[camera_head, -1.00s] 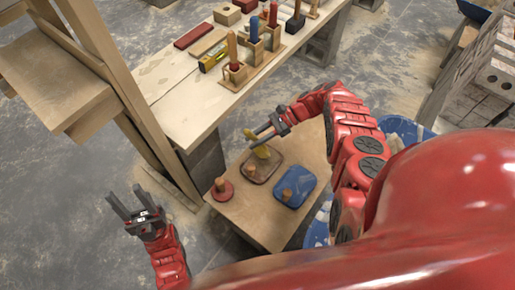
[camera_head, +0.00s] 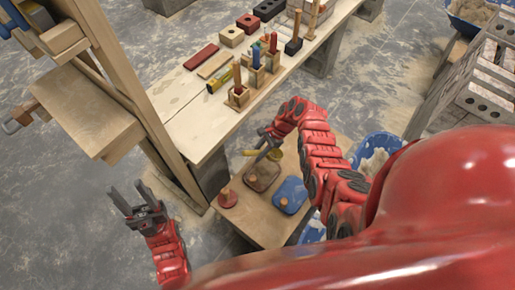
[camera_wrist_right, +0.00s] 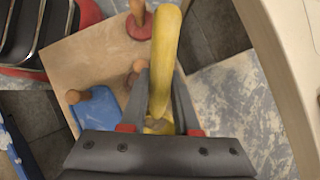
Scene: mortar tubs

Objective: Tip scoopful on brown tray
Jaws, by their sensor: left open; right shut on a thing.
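The brown tray (camera_head: 250,184), with a wooden knob, sits on a low wooden board between a red disc (camera_head: 227,199) and a blue tray (camera_head: 291,196). My right gripper (camera_head: 265,143) is shut on a yellow scoop (camera_head: 274,154) just beyond the brown tray's far edge. In the right wrist view the yellow scoop (camera_wrist_right: 166,50) runs between the fingers, with a small greyish patch low down on it. Whether it holds mortar is unclear. The blue tray (camera_wrist_right: 112,117) and red disc (camera_wrist_right: 128,28) also show there. My left gripper (camera_head: 133,199) is open and empty, over the floor.
A long wooden bench (camera_head: 200,120) stands behind the board, with bricks, a level and tools in wooden holders. A wooden rack (camera_head: 95,105) is at left. Blue tubs (camera_head: 375,150) stand right of my right arm. Floor at lower left is clear.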

